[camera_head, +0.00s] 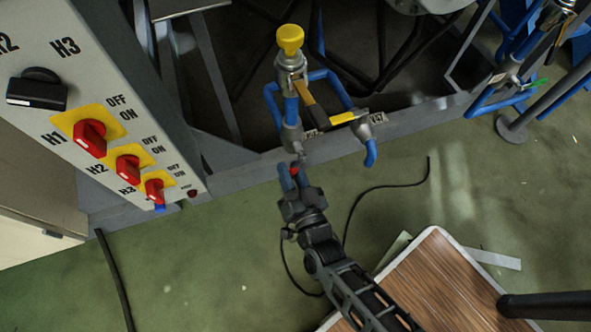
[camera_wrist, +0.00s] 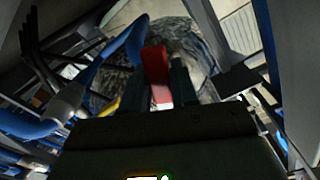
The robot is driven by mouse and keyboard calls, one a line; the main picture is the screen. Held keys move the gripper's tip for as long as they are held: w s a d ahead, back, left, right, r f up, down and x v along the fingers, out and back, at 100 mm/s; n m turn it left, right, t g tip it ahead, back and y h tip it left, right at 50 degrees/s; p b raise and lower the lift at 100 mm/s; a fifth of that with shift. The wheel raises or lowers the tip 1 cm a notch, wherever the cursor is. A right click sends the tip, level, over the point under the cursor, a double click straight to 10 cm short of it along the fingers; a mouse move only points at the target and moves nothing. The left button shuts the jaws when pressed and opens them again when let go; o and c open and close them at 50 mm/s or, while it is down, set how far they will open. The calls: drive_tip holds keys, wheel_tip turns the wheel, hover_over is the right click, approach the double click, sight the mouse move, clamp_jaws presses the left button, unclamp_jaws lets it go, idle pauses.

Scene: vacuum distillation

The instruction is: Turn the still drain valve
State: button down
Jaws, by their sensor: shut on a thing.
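A red valve handle (camera_wrist: 156,72) stands between the two fingers of my gripper (camera_wrist: 158,92) in the wrist view, and the fingers are shut on it. In the head view my gripper (camera_head: 294,174) is at the lower end of a metal and blue pipe fitting (camera_head: 291,135), near the front edge of the grey frame. Only a small red spot of the handle (camera_head: 294,171) shows there between the fingertips. The valve body behind the handle is mostly hidden, and I cannot tell how far the handle is turned.
A yellow knob (camera_head: 290,39) tops the pipework above. A yellow-ended lever (camera_head: 343,118) and a blue spout (camera_head: 371,152) are to the right. A control panel (camera_head: 95,110) with red switches stands at left. A wood-topped table (camera_head: 440,275) is at lower right. Black cable crosses the green floor.

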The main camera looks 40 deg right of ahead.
drive_tip(key=m, duration=0.1)
drive_tip(key=a+m, duration=0.1)
drive_tip(key=r+m, duration=0.1)
drive_tip(key=shift+w+a+r+m, duration=0.1)
drive_tip(key=shift+w+a+m, duration=0.15)
drive_tip(key=shift+a+m, duration=0.15)
drive_tip(key=m, duration=0.1)
drive_tip(key=r+m, duration=0.1)
drive_tip(key=shift+w+a+m, duration=0.1)
drive_tip(key=shift+a+m, duration=0.25)
drive_tip(key=shift+m, duration=0.05)
drive_tip(key=shift+w+a+r+m+p, duration=0.15)
drive_tip(key=shift+r+m, duration=0.35)
drive_tip(key=shift+m, duration=0.55)
drive_tip(key=shift+s+a+r+m+p, duration=0.1)
drive_tip(key=shift+r+m, duration=0.45)
drive_tip(key=shift+m, duration=0.45)
drive_tip(key=shift+w+a+r+m+p, duration=0.15)
drive_tip(key=shift+r+m, duration=0.35)
drive_tip(key=shift+m, duration=0.55)
drive_tip(key=shift+s+r, duration=0.1)
drive_tip(key=c, duration=1)
unclamp_jaws()
drive_tip(key=shift+o, duration=0.2)
drive_tip(key=p+v, duration=0.1)
drive_tip(key=v, duration=0.6)
drive_tip(key=shift+s, duration=0.3)
drive_tip(key=shift+a+r, duration=0.1)
